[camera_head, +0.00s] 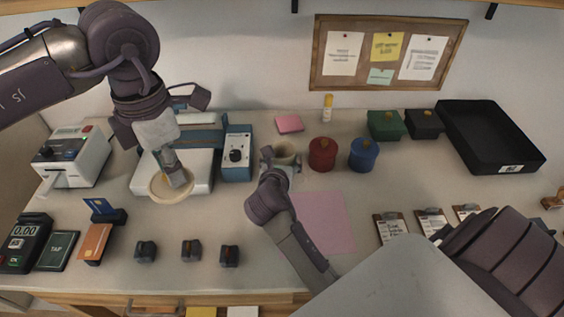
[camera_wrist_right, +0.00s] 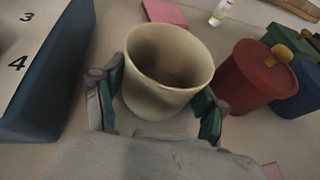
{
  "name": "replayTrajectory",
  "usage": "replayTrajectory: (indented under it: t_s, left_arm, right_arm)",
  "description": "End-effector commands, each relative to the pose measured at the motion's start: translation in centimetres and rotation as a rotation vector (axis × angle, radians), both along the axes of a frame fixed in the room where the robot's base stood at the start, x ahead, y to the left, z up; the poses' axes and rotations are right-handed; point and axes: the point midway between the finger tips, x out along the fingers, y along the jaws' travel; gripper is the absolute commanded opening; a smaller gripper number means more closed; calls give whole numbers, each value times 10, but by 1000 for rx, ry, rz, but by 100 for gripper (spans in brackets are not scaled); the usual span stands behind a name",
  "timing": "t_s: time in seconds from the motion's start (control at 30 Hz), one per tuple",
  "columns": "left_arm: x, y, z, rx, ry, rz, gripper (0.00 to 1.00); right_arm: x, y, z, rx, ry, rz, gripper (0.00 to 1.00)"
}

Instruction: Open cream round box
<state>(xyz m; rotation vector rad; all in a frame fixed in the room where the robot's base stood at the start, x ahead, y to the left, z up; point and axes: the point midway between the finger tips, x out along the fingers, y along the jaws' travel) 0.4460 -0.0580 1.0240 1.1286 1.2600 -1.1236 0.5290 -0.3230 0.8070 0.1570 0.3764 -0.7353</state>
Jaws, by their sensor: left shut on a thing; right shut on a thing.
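The cream round box (camera_wrist_right: 165,82) stands open in the right wrist view, its inside showing empty and its rim bare. My right gripper (camera_wrist_right: 160,105) is shut around the box body, one finger on each side. In the head view the box (camera_head: 287,152) shows just behind my right gripper (camera_head: 278,167). The round cream lid (camera_head: 163,188) is off the box, to the left in the head view. My left gripper (camera_head: 176,175) points down and is shut on the lid. The lid is at the front edge of a white device; I cannot tell whether it touches anything below.
A red round box (camera_head: 322,154) and a blue round box (camera_head: 363,155) stand right of the cream box. A blue block-shaped device (camera_head: 237,153) stands to its left. A pink sheet (camera_head: 322,222) lies in front. Small dark blocks (camera_head: 190,250) stand near the front edge.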

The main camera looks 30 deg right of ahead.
Motion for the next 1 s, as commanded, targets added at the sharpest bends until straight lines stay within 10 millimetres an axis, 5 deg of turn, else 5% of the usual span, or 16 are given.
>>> replayTrajectory:
  t_s: [0.3, 0.33, 0.47, 1.0]
  left_arm:
    - [0, 0, 2, 0, 0, 0, 0]
    - [0, 0, 2, 0, 0, 0, 0]
    - [0, 0, 1, 0, 0, 0, 0]
    - [0, 0, 4, 0, 0, 0, 0]
  right_arm:
    - [0, 0, -2, 0, 0, 0, 12]
    - [0, 0, -2, 1, -1, 0, 75]
    - [0, 0, -2, 1, -1, 0, 97]
    - [-13, 12, 9, 1, -1, 1, 97]
